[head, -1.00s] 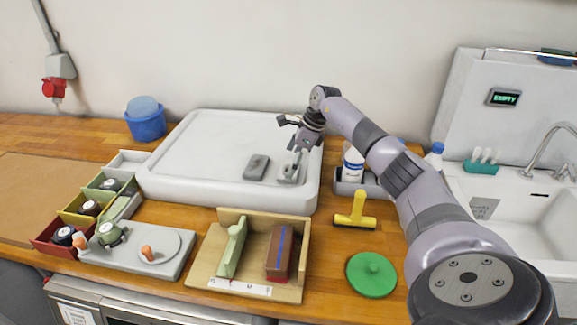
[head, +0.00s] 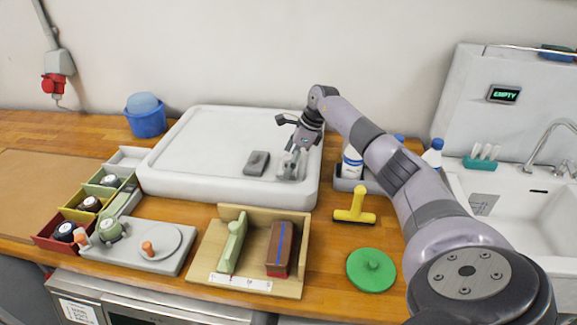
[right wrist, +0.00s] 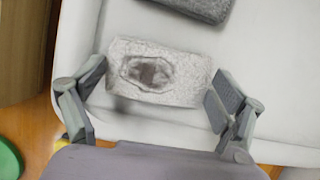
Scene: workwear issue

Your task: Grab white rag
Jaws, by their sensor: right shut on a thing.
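The white rag (right wrist: 158,92) is a pale grey-white block-like cloth with a dark stain on top. It lies at the right front of the white raised tray (head: 215,135). My right gripper (right wrist: 158,88) is shut on it, with one finger at each end of the rag. In the head view, the right gripper (head: 291,160) points down and partly hides the rag. A dark grey cloth or pad (head: 256,163) lies just left of the rag. My left gripper is not in view.
Bottles (head: 352,163) stand in a grey holder right of the tray. A yellow squeegee-like tool (head: 355,207), a green round lid (head: 371,270) and a wooden stand (head: 205,262) are in front. A sink (head: 530,205) is at the right. The tray's middle is clear.

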